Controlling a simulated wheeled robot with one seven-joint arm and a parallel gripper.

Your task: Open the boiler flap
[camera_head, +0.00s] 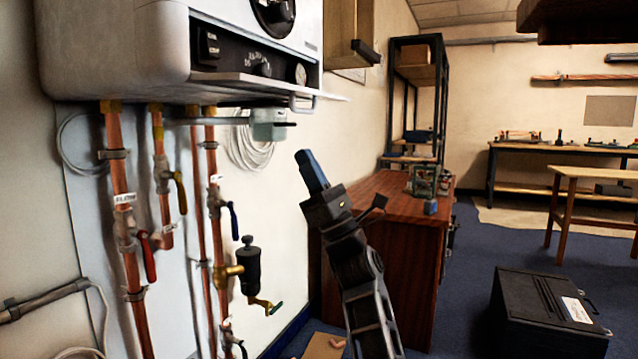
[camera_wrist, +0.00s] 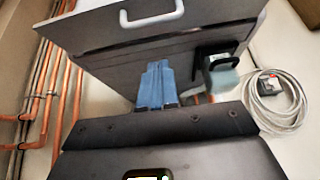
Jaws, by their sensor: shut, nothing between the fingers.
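The white boiler (camera_head: 120,50) hangs on the left wall. Its flap (camera_head: 250,83) is folded down and sticks out nearly level from the lower front edge, with dials and a switch exposed above it. The flap's handle (camera_head: 303,103) hangs at its outer edge. In the wrist view the handle (camera_wrist: 152,17) is a pale bar at the top, on the grey flap face (camera_wrist: 105,32). My gripper (camera_head: 307,158) is below and right of the handle, apart from it, with its blue fingers together and empty. The fingers (camera_wrist: 156,80) also show in the wrist view.
Copper pipes (camera_head: 118,180) with valves run down the wall under the boiler. A grey box (camera_head: 268,124) and a coiled cable (camera_head: 248,150) are behind the flap. A wooden cabinet (camera_head: 400,215) stands behind my arm. A black case (camera_head: 540,310) lies on the floor at right.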

